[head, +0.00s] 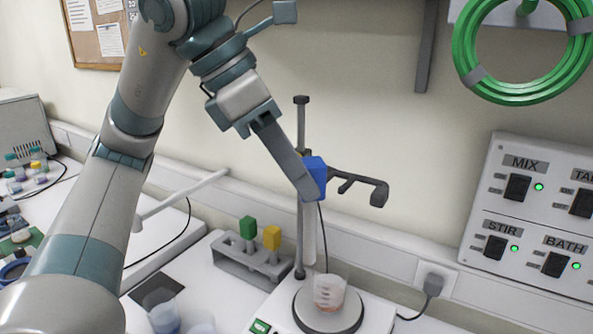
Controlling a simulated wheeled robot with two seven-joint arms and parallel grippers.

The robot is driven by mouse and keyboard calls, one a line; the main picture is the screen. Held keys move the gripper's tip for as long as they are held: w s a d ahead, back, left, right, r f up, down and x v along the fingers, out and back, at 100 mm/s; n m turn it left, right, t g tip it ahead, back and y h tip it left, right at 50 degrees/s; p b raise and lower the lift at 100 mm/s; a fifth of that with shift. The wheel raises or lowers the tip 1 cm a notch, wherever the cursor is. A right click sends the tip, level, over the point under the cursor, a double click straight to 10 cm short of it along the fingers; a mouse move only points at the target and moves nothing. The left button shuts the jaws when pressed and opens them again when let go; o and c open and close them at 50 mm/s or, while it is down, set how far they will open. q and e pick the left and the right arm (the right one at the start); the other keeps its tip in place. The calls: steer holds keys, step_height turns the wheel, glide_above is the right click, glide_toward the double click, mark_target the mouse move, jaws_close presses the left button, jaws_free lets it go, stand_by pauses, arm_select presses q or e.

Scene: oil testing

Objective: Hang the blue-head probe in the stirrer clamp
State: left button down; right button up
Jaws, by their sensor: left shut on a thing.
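The blue-head probe (315,175) is held upright in my left gripper (308,184), which is shut on its blue head. Its pale shaft hangs down above the stirrer plate (312,323). The dark stirrer clamp (367,187) reaches right from the upright stand rod (301,125). The probe head is close beside the clamp's inner end; I cannot tell whether they touch. A beaker (330,293) with pinkish liquid stands on the plate below the probe. My right gripper is not in view.
A grey rack (232,262) holds a green-head probe (248,228) and a yellow-head probe (271,238) left of the stirrer. Cups (165,318) stand at the front. A switch panel (535,220) and a green hose coil (462,50) are on the right wall.

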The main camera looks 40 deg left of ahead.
arm_select(q)
steer(key=shift+w+a+f+p, duration=0.15)
steer(key=shift+w+p, duration=0.2)
steer(key=shift+w, duration=2.1)
steer(key=shift+w+a+p, duration=0.15)
steer(key=shift+w+p, duration=0.15)
steer(key=shift+w, duration=2.1)
steer(key=shift+f+b, duration=0.4)
steer(key=c, duration=1.3)
jaws_free()
steer(key=shift+c, duration=0.2)
steer(key=shift+r, duration=0.1)
